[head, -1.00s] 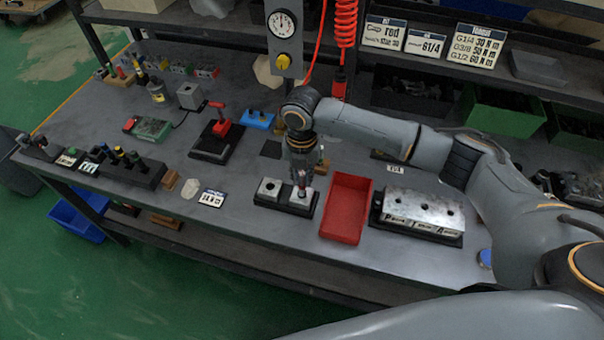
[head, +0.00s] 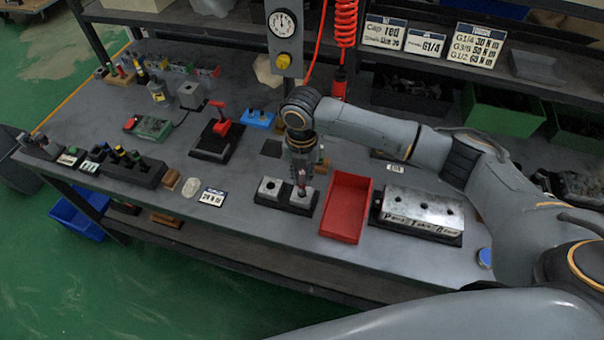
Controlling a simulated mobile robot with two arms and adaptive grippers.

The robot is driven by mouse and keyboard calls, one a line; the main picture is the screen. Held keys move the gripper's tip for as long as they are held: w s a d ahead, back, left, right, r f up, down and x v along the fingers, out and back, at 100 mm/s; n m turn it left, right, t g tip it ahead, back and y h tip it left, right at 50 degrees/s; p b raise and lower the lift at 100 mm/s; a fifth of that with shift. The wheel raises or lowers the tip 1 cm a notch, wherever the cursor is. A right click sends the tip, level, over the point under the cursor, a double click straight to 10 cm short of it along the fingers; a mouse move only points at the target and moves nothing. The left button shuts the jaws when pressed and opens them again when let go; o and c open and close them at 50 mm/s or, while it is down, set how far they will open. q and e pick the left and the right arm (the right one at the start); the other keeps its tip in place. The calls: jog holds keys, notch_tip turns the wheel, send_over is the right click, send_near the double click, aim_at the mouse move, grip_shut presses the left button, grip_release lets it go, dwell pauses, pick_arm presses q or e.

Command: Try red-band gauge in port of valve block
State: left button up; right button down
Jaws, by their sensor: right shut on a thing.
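My right gripper (head: 301,174) points down over a black base (head: 268,203) that carries two silver blocks. It is shut on a slim piece with red on it (head: 302,184), seemingly the red-band gauge. The piece stands upright over the right silver block (head: 301,199); whether its tip is inside that block's hole is too small to tell. The left silver block (head: 270,187) has an open dark hole. The long silver valve block (head: 423,210), with several ports on top and lettering on its front, sits to the right. My left gripper is not in view.
A red tray (head: 346,207) lies between the black base and the valve block. To the left are a black rack (head: 130,167) of handled tools, a red-handled fixture (head: 217,136) and a label card (head: 212,197). A pressure gauge panel (head: 284,40) stands behind.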

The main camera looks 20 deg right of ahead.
jog(key=shift+p, duration=0.35)
dwell(0.4)
jog(key=shift+f+b, duration=0.3)
jog(key=shift+f, duration=0.6)
dwell(1.5)
jog(key=shift+r, duration=0.1)
dwell(1.1)
jog(key=shift+r+p, duration=2.95)
jog(key=shift+p, duration=0.3)
